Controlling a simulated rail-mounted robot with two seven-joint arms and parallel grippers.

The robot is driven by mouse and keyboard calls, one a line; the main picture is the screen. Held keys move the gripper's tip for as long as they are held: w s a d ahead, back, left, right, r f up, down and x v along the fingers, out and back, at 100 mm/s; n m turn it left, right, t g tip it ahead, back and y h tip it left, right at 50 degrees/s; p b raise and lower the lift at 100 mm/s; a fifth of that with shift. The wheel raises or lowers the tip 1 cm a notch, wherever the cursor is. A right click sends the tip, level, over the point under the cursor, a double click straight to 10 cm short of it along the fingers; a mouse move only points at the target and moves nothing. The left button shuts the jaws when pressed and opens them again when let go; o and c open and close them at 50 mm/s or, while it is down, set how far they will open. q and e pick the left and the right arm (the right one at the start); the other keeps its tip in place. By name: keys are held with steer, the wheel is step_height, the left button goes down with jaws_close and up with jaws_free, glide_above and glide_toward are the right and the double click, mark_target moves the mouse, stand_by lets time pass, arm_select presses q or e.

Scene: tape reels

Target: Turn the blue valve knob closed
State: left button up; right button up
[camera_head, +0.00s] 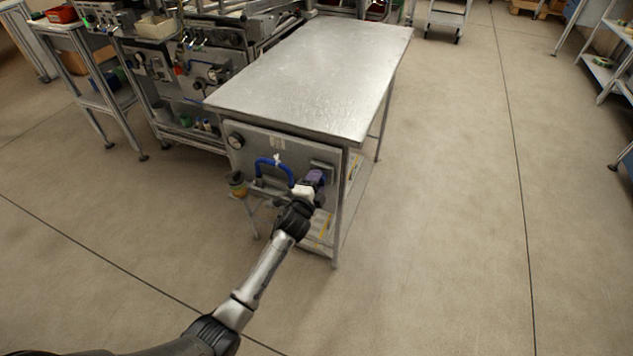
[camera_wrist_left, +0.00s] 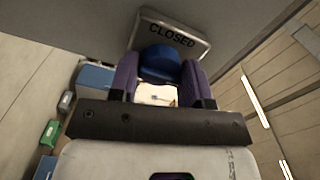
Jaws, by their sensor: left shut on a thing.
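The blue valve knob (camera_wrist_left: 160,60) sits between the two purple fingers of my left gripper in the left wrist view. My left gripper (camera_head: 315,178) is shut on it at the right part of the upright panel on the table's front. In the head view the gripper mostly hides the knob. A plate reading CLOSED (camera_wrist_left: 188,37) is just beyond the knob in the wrist view. My right gripper is in neither view.
A blue curved hose (camera_head: 273,166) and a round gauge (camera_head: 236,141) are on the panel (camera_head: 257,148), left of my gripper. The metal table (camera_head: 318,75) has a bare top. A bench with equipment (camera_head: 190,75) stands at the back left.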

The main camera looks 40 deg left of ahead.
arm_select(q)
steer(key=shift+n+p, duration=4.85)
steer(key=shift+n, duration=3.85)
steer(key=shift+f, duration=0.1)
steer(key=o, duration=0.9)
steer(key=shift+s, duration=0.1)
steer(key=shift+p+v, duration=2.45)
steer(key=shift+v, duration=4.4)
